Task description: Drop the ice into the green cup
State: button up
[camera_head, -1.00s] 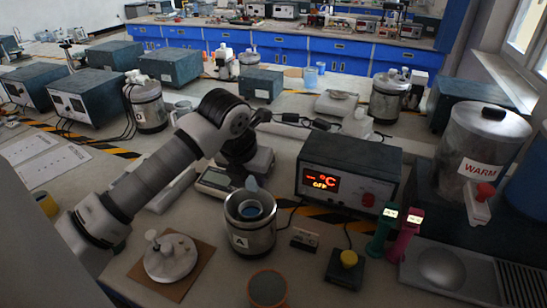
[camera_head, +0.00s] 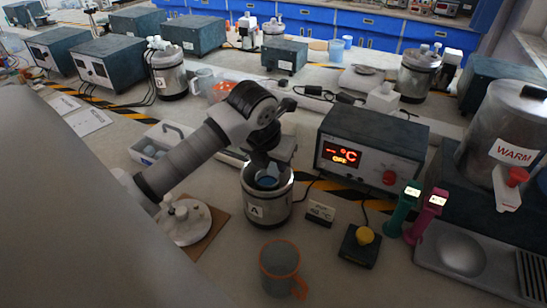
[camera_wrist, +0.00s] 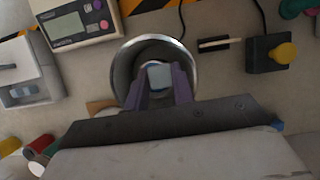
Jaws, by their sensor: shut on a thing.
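My gripper (camera_wrist: 160,88) is shut on a small pale-blue block (camera_wrist: 158,74), which looks like the ice, held between its purple fingers. In the wrist view the fingers and block are over the round mouth of a steel canister (camera_wrist: 126,62). In the head view my arm reaches down to this canister, marked A (camera_head: 266,208). Something blue shows inside its mouth, partly hidden by my wrist. No cup that is clearly green shows. A grey mug with an orange rim and handle (camera_head: 280,267) stands in front of the canister.
A display box (camera_head: 365,150) stands behind right, with a yellow-knob switch (camera_head: 360,246) and green (camera_head: 402,211) and magenta (camera_head: 425,216) handheld devices nearby. A white lidded dish (camera_head: 185,220) sits left on a brown board. A white open box (camera_head: 160,144) is behind it. Bench front is mostly clear.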

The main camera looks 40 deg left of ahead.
jog(key=o, duration=0.9)
jog(key=b+v, duration=0.3)
jog(key=v, duration=1)
jog(key=shift+s+r, duration=0.1)
jog(key=shift+r, duration=0.3)
jog(key=shift+r, duration=0.1)
